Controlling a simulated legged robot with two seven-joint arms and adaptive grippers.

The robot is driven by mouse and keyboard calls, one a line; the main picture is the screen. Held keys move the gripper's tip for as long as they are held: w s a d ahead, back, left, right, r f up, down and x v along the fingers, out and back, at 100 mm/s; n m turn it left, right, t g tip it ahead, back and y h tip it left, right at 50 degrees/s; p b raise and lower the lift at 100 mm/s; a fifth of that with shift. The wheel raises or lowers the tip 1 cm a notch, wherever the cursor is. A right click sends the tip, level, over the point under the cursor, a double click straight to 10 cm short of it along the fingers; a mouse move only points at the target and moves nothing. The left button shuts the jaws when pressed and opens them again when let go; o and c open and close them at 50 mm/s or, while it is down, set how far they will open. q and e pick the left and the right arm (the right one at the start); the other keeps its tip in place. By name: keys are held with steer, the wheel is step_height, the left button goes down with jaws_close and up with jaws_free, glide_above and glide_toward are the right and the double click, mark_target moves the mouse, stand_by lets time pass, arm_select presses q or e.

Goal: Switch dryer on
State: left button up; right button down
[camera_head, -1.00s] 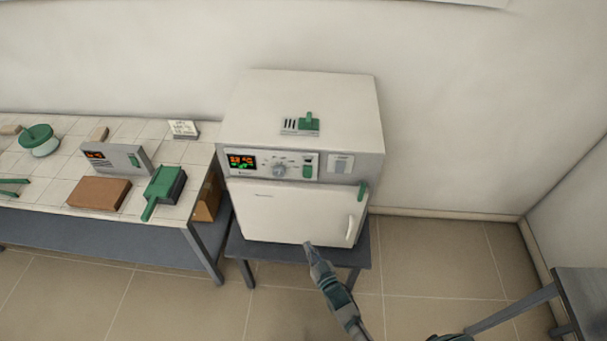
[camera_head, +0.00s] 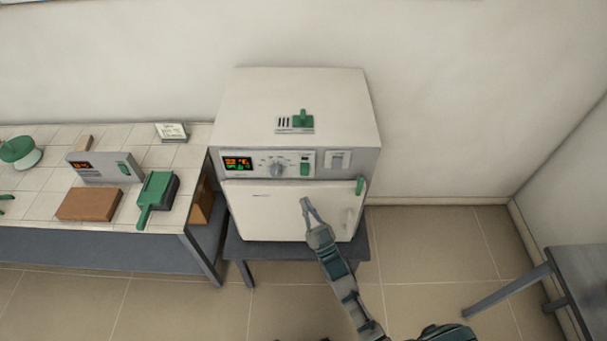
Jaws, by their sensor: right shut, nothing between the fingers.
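The dryer (camera_head: 294,95) is a white box oven on a low dark stand against the wall. Its front panel has a lit display (camera_head: 238,163), a round knob (camera_head: 277,170), a green switch (camera_head: 305,168) and a pale switch plate (camera_head: 338,160). The white door (camera_head: 265,205) below is closed, with a green latch (camera_head: 360,185) at its upper right and a pale handle (camera_head: 348,222). My right gripper (camera_head: 305,201) is shut and empty, in front of the door and below the green switch, apart from the panel in the picture. My left gripper is not in view.
A tiled bench (camera_head: 110,217) stands at the left with a brick (camera_head: 89,204), a green brush-like tool (camera_head: 156,196), a small display unit (camera_head: 103,168) and a green-lidded dish (camera_head: 20,152). A grey table (camera_head: 585,285) stands at the lower right. Floor between is clear.

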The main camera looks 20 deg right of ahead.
steer(key=b, duration=0.5)
glide_toward(301, 169)
steer(key=a+x, duration=0.1)
steer(key=x, duration=0.4)
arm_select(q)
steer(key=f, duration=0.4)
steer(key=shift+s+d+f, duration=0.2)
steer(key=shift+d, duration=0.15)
arm_select(e)
steer(key=shift+s+d, duration=0.2)
steer(key=shift+d, duration=0.3)
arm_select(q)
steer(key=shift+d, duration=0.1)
arm_select(e)
steer(key=shift+a, duration=0.35)
steer(key=shift+d, duration=0.25)
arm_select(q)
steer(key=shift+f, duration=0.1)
arm_select(e)
steer(key=shift+w+a, duration=0.1)
steer(key=shift+w, duration=0.25)
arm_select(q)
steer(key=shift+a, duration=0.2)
